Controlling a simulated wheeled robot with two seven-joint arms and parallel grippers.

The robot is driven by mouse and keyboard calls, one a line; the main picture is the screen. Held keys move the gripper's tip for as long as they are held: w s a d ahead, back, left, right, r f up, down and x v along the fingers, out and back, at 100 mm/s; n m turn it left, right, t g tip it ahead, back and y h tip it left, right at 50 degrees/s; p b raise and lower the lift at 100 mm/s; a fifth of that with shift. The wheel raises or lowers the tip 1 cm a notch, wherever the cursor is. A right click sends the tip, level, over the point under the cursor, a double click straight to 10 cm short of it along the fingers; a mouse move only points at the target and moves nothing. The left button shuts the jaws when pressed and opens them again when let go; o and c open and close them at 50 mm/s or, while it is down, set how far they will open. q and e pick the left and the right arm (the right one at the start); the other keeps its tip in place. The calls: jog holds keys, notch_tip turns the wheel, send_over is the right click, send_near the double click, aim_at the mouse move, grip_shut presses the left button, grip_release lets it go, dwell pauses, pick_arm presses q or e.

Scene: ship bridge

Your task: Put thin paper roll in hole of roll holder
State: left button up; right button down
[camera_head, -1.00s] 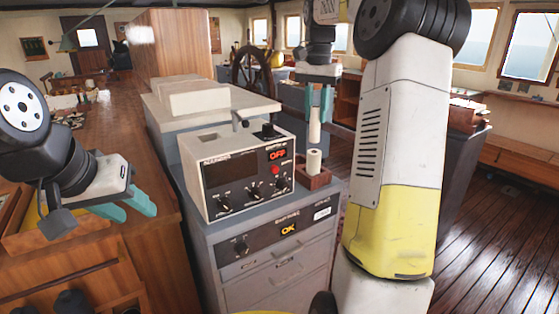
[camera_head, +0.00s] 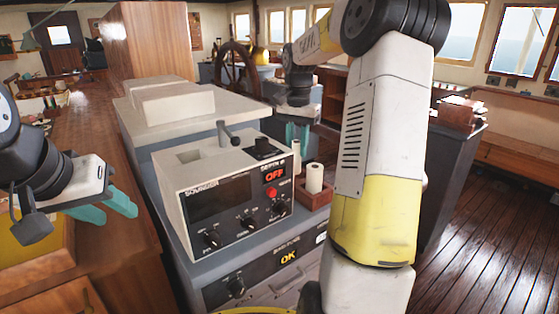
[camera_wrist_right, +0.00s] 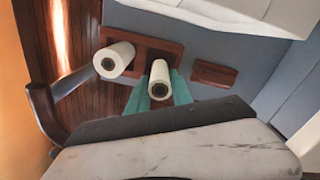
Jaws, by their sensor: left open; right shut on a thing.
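The thin paper roll (camera_head: 296,151) is upright between the teal fingers of my right gripper (camera_head: 297,135), at the back of the wooden roll holder (camera_head: 315,198). In the right wrist view, the thin roll (camera_wrist_right: 159,77) sits between the fingertips (camera_wrist_right: 160,92), over the holder's right part (camera_wrist_right: 177,57). Its lower end is hidden, so I cannot tell whether it is inside the hole. A thicker paper roll (camera_head: 314,178) stands in the holder, and it also shows in the right wrist view (camera_wrist_right: 115,58). My left gripper (camera_head: 116,205) is open and empty at the left.
The holder stands on a grey cabinet, right beside a beige instrument box (camera_head: 225,200) with knobs and a lever (camera_head: 224,133). A small wooden block (camera_wrist_right: 213,73) lies near the holder in the right wrist view. A wooden desk stands at the left.

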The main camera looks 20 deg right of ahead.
aim_at(297, 159)
jog(key=shift+f, duration=2.1)
jog(key=c, duration=1.1)
grip_release()
jog(key=shift+f, duration=0.15)
jog(key=shift+c, duration=0.2)
notch_tip(297, 159, up, 12)
jog(key=shift+r, duration=0.2)
